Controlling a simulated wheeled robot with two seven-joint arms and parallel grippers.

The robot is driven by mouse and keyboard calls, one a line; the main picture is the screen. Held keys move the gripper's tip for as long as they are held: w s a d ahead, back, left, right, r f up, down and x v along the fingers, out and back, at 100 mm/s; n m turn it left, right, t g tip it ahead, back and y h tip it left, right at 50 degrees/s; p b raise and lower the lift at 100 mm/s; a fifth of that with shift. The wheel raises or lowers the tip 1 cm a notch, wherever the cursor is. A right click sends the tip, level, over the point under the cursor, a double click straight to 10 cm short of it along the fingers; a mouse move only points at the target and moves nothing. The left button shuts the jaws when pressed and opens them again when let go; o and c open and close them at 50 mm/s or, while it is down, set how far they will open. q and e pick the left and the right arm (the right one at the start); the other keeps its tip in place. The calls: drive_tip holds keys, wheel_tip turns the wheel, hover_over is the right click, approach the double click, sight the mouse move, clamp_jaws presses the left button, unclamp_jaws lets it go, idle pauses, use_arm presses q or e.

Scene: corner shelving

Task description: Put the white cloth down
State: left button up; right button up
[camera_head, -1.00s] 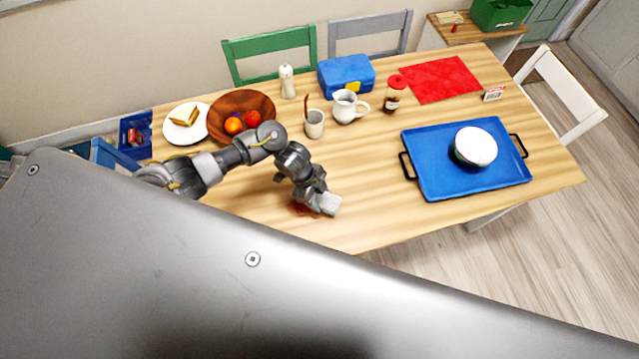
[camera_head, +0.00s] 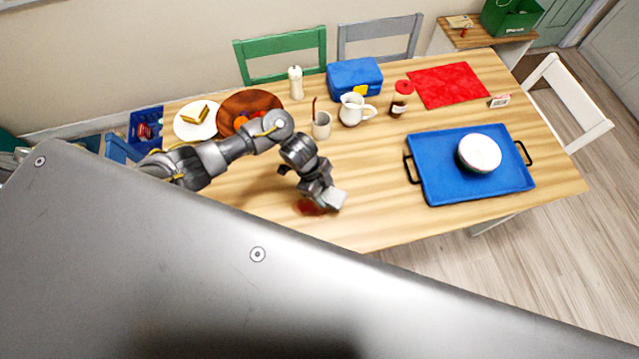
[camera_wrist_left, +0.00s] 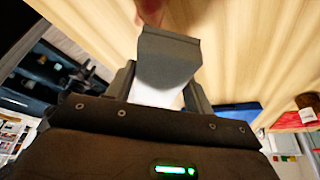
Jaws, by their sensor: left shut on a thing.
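The white cloth (camera_head: 334,197) is a small pale bundle at the tip of my left gripper (camera_head: 326,194), low over the near edge of the wooden table (camera_head: 390,225). In the left wrist view the white cloth (camera_wrist_left: 158,95) shows between the fingers of my left gripper (camera_wrist_left: 165,85), which are shut on it. A dark red stain (camera_head: 308,207) lies on the table just beside the cloth. I cannot tell whether the cloth touches the table. My right gripper is not in view.
A blue tray (camera_head: 440,188) with a white-topped bowl (camera_head: 480,153) stands to the right. A cup (camera_head: 321,126), a white jug (camera_head: 353,109) and a red-capped jar (camera_head: 400,99) stand behind the gripper. The table between gripper and tray is clear.

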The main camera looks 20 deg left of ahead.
sight(337, 203)
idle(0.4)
use_arm(q)
drive_tip(key=shift+s+d+r+n+t, duration=0.1)
drive_tip(key=shift+d+n+t, duration=0.1)
drive_tip(key=shift+n, duration=0.3)
drive_tip(key=shift+s+d+n+t, duration=0.1)
drive_tip(key=shift+n+t, duration=0.1)
drive_tip(key=shift+n, duration=0.3)
drive_tip(key=s+d+r+n, duration=0.1)
drive_tip(key=s+d+r+n+t, duration=0.1)
drive_tip(key=d, duration=0.1)
drive_tip(key=shift+r+n, duration=0.2)
drive_tip(key=shift+n, duration=0.1)
drive_tip(key=r+b, duration=0.1)
drive_tip(key=r+n, duration=0.1)
drive_tip(key=r, duration=0.1)
drive_tip(key=r+n+t+b, duration=0.1)
drive_tip(key=shift+d+r+b, duration=0.25)
drive_tip(key=shift+d+b, duration=0.1)
drive_tip(key=w+a+r+n+b, duration=0.1)
drive_tip(key=w+a+r+b, duration=0.2)
drive_tip(key=a+r+b, duration=0.2)
drive_tip(key=w+a+r+b, duration=0.3)
drive_tip(key=a+r+b, duration=0.3)
drive_tip(key=a, duration=0.3)
drive_tip(key=shift+a+r+n+y+b, duration=0.25)
drive_tip(key=shift+r+n+y+b, duration=0.05)
drive_tip(key=shift+r+n+y, duration=0.1)
drive_tip(key=shift+a, duration=0.1)
